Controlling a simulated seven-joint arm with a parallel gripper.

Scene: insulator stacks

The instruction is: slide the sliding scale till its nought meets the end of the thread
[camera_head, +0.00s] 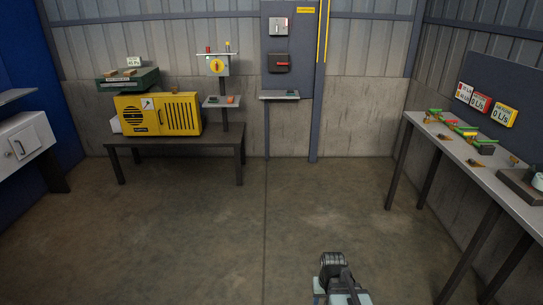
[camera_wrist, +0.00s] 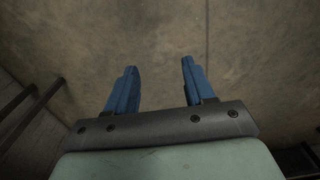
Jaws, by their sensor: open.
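My gripper (camera_wrist: 160,82) shows in the wrist view with its two blue fingers apart and nothing between them. It hangs over bare concrete floor, away from any bench. In the head view, part of my arm shows at the bottom, right of centre; the fingers are not clear there. I cannot make out a sliding scale, its nought or a thread in either view. Small green, yellow and orange items (camera_head: 464,132) lie on the long bench (camera_head: 450,153) at the right, too small to tell what they are.
A grey panel (camera_head: 289,70) with a narrow shelf (camera_head: 279,95) stands at the back. A white cabinet (camera_head: 25,140) is at the left. The middle floor is clear.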

